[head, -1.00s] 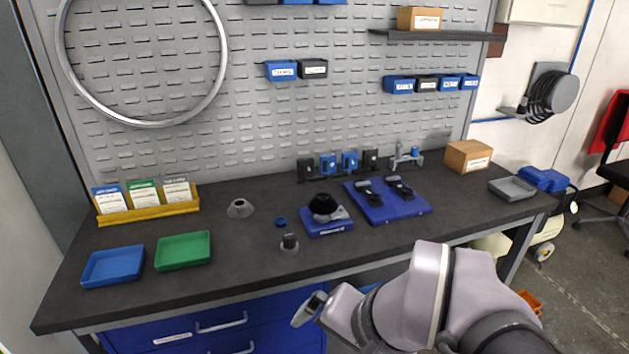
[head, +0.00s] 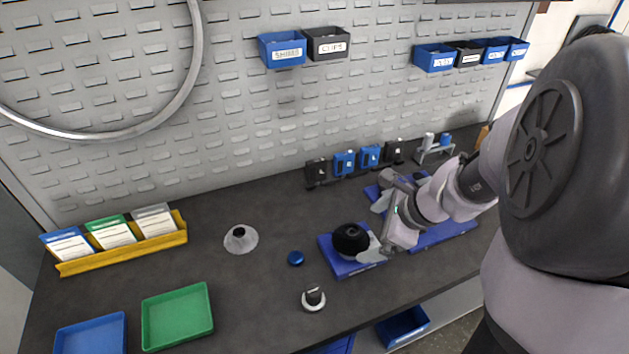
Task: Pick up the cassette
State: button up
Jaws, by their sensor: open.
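A grey, cone-shaped stepped piece (head: 240,239), which looks like the cassette, sits on the dark bench top left of centre. A black dome-shaped part (head: 350,240) sits on a small blue block (head: 338,266) to its right. My gripper (head: 382,230) is open, low over the bench just right of the black dome, well to the right of the grey cone. It overlaps the blue block's right side in view; I cannot tell whether it touches anything. My arm hides much of the larger blue pad (head: 450,233) behind it.
Green (head: 178,317) and blue (head: 92,335) trays are at front left, a yellow card rack (head: 122,250) behind. Small holders (head: 344,163) line the pegboard's foot.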

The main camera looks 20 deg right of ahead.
aim_at(356, 236)
jog(key=b+x, duration=0.4)
jog(key=x, duration=0.4)
jog(key=shift+w, duration=0.2)
jog(key=shift+r, duration=0.2)
jog(key=c, duration=1.8)
